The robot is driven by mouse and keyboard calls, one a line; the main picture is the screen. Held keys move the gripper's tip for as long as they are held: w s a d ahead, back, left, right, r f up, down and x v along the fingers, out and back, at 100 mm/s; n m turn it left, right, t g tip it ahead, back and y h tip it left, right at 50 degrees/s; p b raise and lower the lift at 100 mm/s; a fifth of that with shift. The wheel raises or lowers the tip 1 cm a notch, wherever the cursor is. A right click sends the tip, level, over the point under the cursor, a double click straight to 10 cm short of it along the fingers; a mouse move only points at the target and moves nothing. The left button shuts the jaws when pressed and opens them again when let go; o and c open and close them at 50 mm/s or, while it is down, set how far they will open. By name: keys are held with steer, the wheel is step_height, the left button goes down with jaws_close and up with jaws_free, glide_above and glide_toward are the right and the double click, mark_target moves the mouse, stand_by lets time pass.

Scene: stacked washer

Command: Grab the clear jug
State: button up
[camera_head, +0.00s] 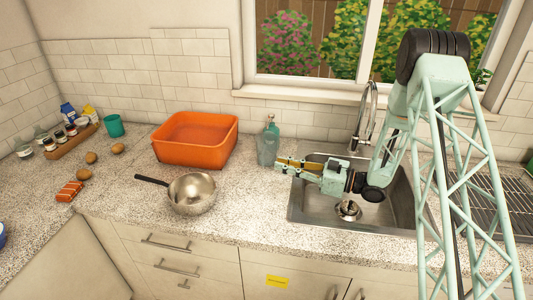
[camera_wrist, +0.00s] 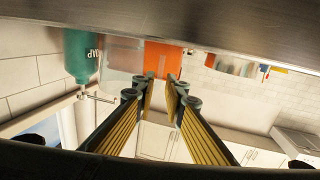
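The clear jug (camera_head: 264,151) stands upright on the counter, left of the sink and close to the teal soap bottle (camera_head: 273,127). In the wrist view, which is upside down, the see-through jug (camera_wrist: 121,56) shows between the soap bottle (camera_wrist: 82,55) and the orange bin. My gripper (camera_head: 278,165) reaches left over the sink's left edge, with its fingers near the jug. The gripper (camera_wrist: 161,80) also shows in the wrist view, open, with nothing between its fingers. The jug lies ahead and to the left of the fingertips there, not between them.
The orange bin (camera_head: 195,154) sits left of the jug. A metal pan (camera_head: 193,208) is in front of the bin. The sink (camera_head: 315,209) and faucet (camera_head: 368,103) are on the right. Some counter is clear between pan and sink.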

mark_target(263, 158)
steer(key=shift+x, duration=1.55)
steer(key=shift+a, duration=0.1)
steer(key=shift+b+x, duration=0.4)
steer(key=shift+x, duration=2.1)
steer(key=shift+f, duration=0.1)
steer(key=shift+c, duration=0.7)
jaws_close()
steer(key=shift+r, duration=0.3)
